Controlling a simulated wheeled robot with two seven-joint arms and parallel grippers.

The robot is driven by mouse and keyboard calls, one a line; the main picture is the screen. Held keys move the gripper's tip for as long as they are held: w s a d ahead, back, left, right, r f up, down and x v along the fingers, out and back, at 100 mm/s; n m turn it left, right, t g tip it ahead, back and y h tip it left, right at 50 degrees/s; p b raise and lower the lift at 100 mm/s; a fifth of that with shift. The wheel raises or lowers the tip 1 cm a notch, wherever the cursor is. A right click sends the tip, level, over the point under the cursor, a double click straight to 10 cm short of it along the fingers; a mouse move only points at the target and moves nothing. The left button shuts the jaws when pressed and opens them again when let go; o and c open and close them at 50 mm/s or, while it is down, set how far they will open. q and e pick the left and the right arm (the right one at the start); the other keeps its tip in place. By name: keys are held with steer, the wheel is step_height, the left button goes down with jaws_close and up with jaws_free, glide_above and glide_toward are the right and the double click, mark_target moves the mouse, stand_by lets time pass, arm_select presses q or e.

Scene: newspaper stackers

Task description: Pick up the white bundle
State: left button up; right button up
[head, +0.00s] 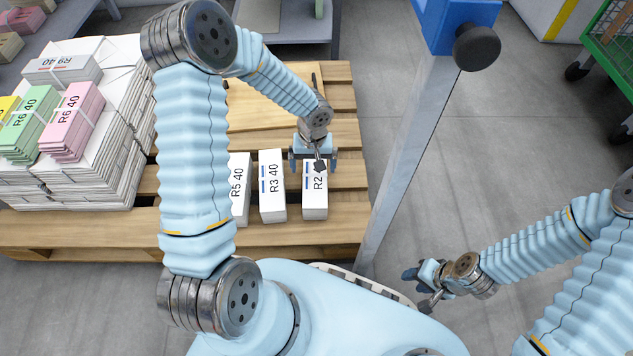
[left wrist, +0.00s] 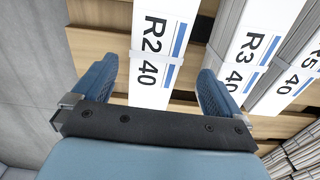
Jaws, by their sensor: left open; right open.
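A white bundle marked R2 40 (head: 315,205) lies at the right end of a short row on the wooden pallet. My left gripper (head: 314,165) is over the far part of this bundle and hides some of it. In the left wrist view the R2 40 bundle (left wrist: 157,45) shows between the two open fingers of my left gripper (left wrist: 157,90), with no clear contact. White bundles marked R3 40 (head: 272,190) and R5 40 (head: 239,190) lie to its left. My right gripper (head: 420,280) is open and empty, low over the floor at the right.
A large stack of white bundles (head: 90,170) stands on the left of the pallet (head: 345,130), with green (head: 32,118) and pink (head: 72,120) bundles on top. A metal post (head: 405,140) rises right of the pallet.

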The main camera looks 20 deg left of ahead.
mark_target(315, 175)
arm_select(q)
steer(key=f, duration=0.2)
steer(key=f+b, duration=0.1)
steer(key=f, duration=0.5)
steer(key=shift+d+b, duration=0.25)
steer(key=shift+b, duration=0.1)
steer(key=shift+r, duration=0.1)
jaws_close()
